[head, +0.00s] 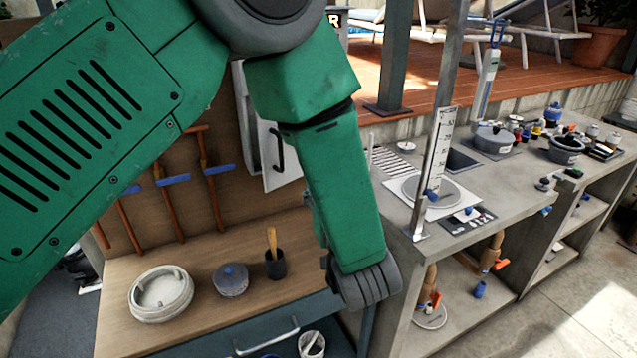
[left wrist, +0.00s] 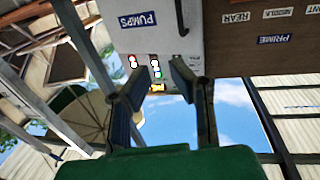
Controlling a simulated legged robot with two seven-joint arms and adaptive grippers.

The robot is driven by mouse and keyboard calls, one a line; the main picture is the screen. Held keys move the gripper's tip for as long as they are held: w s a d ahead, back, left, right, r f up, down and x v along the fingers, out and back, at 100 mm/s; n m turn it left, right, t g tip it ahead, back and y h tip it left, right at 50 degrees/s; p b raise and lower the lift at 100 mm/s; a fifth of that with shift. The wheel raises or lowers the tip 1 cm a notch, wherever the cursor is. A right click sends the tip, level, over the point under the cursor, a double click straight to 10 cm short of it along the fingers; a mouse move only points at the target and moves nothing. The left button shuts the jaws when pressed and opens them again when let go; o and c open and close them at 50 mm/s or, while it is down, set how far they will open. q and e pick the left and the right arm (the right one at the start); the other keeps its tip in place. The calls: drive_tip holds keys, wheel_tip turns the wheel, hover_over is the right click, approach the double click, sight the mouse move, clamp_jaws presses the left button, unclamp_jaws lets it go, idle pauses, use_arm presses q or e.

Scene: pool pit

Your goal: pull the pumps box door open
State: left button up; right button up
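The pumps box shows in the left wrist view as a pale panel with an upside-down PUMPS label (left wrist: 138,20). A dark handle (left wrist: 182,18) is beside the label. Small coloured marks (left wrist: 156,70) sit on its edge. In the head view a pale door with a black handle (head: 277,150) shows partly behind my green left arm; I cannot tell how far it stands open. My left gripper (left wrist: 157,78) is open and empty, its fingers apart below the handle in the wrist picture. The head view does not show its fingers. My right gripper is in neither view.
A wooden bench holds a white round dish (head: 161,292), a lidded pot (head: 231,280) and a black cup (head: 275,263). Tools with blue parts (head: 172,180) hang on the back board. A grey counter (head: 400,222) with several items stands right. A panel labelled PRIME (left wrist: 273,38) adjoins the PUMPS panel.

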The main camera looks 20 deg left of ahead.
use_arm(q)
drive_tip(key=shift+a, duration=0.15)
drive_tip(key=v, duration=0.7)
drive_tip(key=shift+s, duration=0.15)
drive_tip(key=shift+a+f, duration=0.1)
drive_tip(key=shift+f, duration=0.05)
